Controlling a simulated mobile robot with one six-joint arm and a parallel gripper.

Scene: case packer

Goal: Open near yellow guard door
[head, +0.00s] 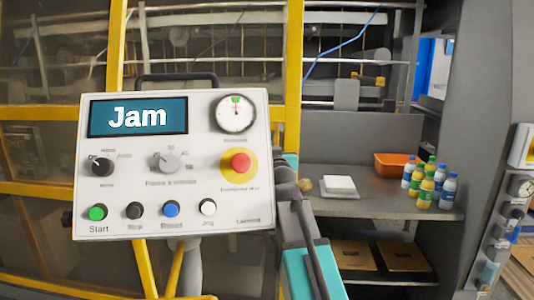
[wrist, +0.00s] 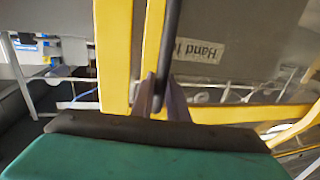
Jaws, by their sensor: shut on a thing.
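The yellow guard door (head: 293,70) shows in the head view as yellow framing around clear panes, partly hidden behind the control panel. In the wrist view its yellow frame (wrist: 114,55) runs upright beside a second yellow upright (wrist: 150,45). A dark bar handle (wrist: 171,35) stands along the frame. My gripper (wrist: 162,88) is shut on this handle, which passes between the fingers. In the head view my arm reaches up beside the panel's right edge, and the gripper itself is hidden. I cannot tell whether the door stands ajar.
A control panel (head: 200,190) reading "Jam" stands close in front, with knobs, buttons and a red emergency stop (head: 240,164). At right, a grey shelf (head: 350,205) holds an orange bin (head: 395,165) and several bottles (head: 427,188). Flat cardboard pieces (head: 405,257) lie below.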

